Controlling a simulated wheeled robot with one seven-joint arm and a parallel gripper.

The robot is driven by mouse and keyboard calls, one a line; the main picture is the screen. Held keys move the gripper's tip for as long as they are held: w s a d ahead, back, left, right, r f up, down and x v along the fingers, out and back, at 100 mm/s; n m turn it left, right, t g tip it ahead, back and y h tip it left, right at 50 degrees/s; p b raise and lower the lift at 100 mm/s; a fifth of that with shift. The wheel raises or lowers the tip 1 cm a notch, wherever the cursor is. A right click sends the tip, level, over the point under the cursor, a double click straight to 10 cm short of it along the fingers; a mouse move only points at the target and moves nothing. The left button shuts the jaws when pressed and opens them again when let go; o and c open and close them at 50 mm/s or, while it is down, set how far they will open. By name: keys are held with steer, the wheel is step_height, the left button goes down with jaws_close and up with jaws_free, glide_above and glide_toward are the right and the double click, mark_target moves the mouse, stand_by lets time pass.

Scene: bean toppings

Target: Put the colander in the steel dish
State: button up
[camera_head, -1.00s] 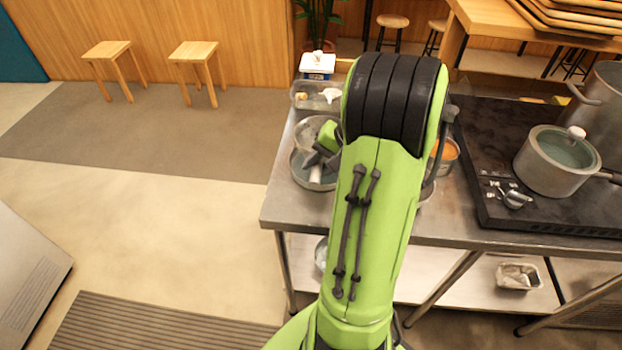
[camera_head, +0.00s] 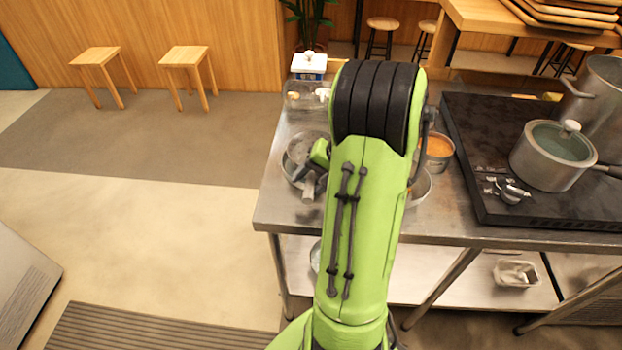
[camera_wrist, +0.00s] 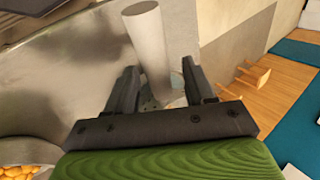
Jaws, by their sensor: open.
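The colander (camera_head: 298,149) is a grey metal bowl at the left end of the steel counter, in the head view. It appears within the rim of the steel dish (camera_head: 288,173), but my gripper and arm hide part of both, so I cannot tell exactly how it rests. My gripper (camera_head: 314,176) is low over the dish. In the wrist view, my gripper (camera_wrist: 159,70) is open, its dark fingers on either side of a pale cylindrical handle (camera_wrist: 146,30), with visible gaps. A perforated grey surface shows dimly beyond the fingers.
A bowl of orange food (camera_head: 438,150) is right of my arm. A lidded pot (camera_head: 553,155) stands on the black cooktop (camera_head: 480,130).

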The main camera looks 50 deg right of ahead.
steer(key=shift+r, duration=0.25)
steer(key=p+v, duration=0.5)
steer(key=v, duration=0.7)
steer(key=w+a+r+n+g+h, duration=0.1)
steer(key=w+a+r+n, duration=0.15)
steer(key=a, duration=0.65)
steer(key=w+a+r+n, duration=0.1)
steer(key=a+r+n, duration=0.3)
steer(key=a, duration=0.4)
steer(key=s+a+n+h, duration=0.2)
steer(key=s+a+n, duration=0.3)
steer(key=s+a, duration=0.4)
steer(key=shift+s+t, duration=0.25)
steer(key=shift+t, duration=0.15)
